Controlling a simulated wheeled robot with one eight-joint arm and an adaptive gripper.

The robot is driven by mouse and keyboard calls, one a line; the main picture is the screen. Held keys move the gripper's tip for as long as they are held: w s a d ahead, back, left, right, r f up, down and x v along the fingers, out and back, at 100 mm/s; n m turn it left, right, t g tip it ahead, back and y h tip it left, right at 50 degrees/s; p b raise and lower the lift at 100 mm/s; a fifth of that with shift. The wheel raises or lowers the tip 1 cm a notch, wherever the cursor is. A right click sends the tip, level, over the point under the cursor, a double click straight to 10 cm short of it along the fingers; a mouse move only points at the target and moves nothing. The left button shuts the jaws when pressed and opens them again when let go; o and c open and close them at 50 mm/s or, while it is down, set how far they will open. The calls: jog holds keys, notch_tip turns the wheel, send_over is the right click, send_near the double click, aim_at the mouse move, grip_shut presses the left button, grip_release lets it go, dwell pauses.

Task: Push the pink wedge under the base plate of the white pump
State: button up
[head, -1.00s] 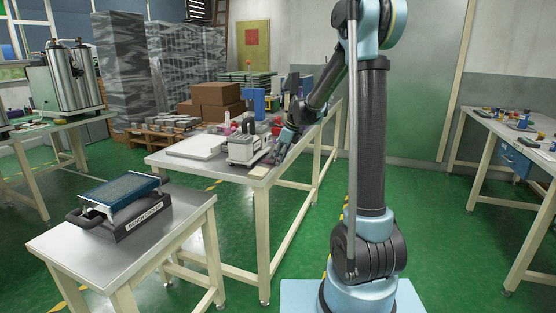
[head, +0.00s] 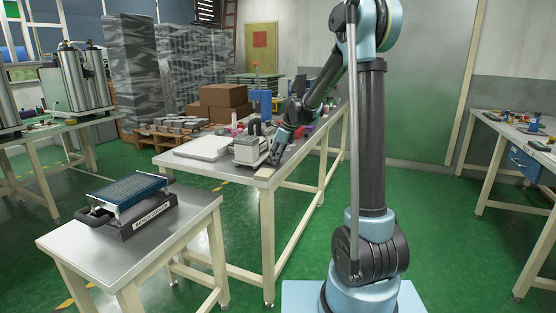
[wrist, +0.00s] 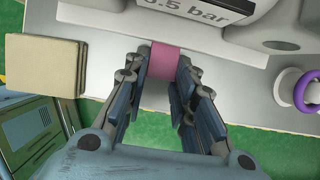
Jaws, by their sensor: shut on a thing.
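The white pump (head: 250,149) stands on the near end of the long table in the head view. In the wrist view its pale body, with a label ending in "bar" (wrist: 205,9), fills the top edge. The pink wedge (wrist: 164,63) lies between my fingertips in the wrist view. Its far end meets the pump's lower edge; I cannot tell whether any of it is under the base plate. My gripper (wrist: 160,85) is shut on the wedge. In the head view my gripper (head: 275,155) is at the right side of the pump, and the wedge is not discernible.
A beige block (wrist: 40,80) lies left of my gripper near the table edge. A purple ring (wrist: 306,92) is at the right. A white slab (head: 203,148) lies left of the pump. A small table (head: 190,212) with a tray-like device stands in front. Green floor lies beyond the edge.

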jog(key=shift+a, duration=0.35)
jog(key=shift+f, duration=0.1)
jog(key=o, duration=0.9)
jog(key=shift+w, duration=0.1)
jog(key=shift+o, duration=1.1)
jog(key=shift+w+f, duration=0.2)
jog(key=shift+f, duration=0.05)
jog(key=shift+s+d+r, duration=0.1)
jog(key=shift+d+r, duration=0.05)
jog(key=shift+r, duration=0.15)
jog(key=v, duration=1.1)
jog(key=shift+r, duration=0.25)
jog(key=shift+d, duration=0.15)
